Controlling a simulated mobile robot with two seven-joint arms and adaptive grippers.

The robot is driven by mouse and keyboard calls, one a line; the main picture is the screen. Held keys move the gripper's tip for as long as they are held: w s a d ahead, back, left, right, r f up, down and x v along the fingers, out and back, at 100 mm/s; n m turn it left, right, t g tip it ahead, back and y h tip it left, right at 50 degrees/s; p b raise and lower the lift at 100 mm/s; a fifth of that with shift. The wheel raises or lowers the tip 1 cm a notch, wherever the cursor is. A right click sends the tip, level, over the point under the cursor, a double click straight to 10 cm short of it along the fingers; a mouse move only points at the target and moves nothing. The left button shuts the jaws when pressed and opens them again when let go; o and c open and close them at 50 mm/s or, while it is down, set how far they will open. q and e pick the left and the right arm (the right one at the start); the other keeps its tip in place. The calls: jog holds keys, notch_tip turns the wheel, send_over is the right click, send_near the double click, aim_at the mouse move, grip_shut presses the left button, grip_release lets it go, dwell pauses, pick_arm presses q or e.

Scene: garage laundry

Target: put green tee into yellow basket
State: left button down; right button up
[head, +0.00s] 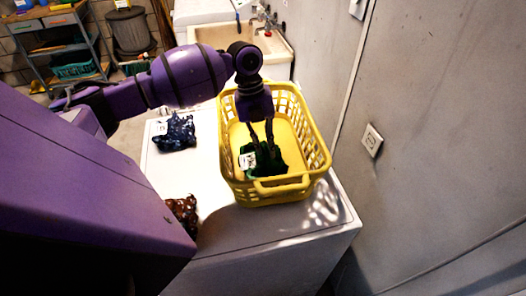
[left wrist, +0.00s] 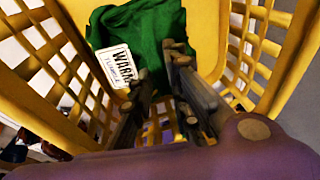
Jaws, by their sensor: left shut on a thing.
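The yellow basket (head: 302,110) stands on the white machine top. The green tee (head: 268,160), crumpled with a white label, is inside the basket's walls near its front. My left gripper (head: 262,146) reaches down into the basket from above and is shut on the tee. In the left wrist view the tee (left wrist: 155,35) hangs at the fingertips (left wrist: 160,65), with its white printed label facing me and the basket wall (left wrist: 40,60) around it. I cannot tell whether the tee touches the basket floor. My right gripper is not in view.
A dark blue garment (head: 175,132) lies on the white machine top (head: 235,225) left of the basket. A brown garment (head: 184,214) lies nearer, partly hidden by my body. A sink (head: 265,45) stands behind, and a grey wall (head: 440,120) is close on the right.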

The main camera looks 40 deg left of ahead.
aim_at(262, 158)
pick_arm(q)
jog(key=f, duration=0.3)
jog(key=shift+s+f, duration=0.1)
jog(key=shift+s, duration=0.25)
jog(key=shift+s+f, duration=0.2)
jog(key=shift+f, duration=0.15)
jog(key=c, duration=1.2)
grip_release()
jog(key=shift+w+a+f, duration=0.1)
jog(key=shift+w+f, duration=0.05)
jog(key=shift+f, duration=0.1)
jog(key=o, duration=0.8)
jog(key=shift+w+r, duration=0.25)
jog(key=shift+o, duration=0.3)
jog(key=shift+r, duration=0.15)
jog(key=shift+r, duration=0.1)
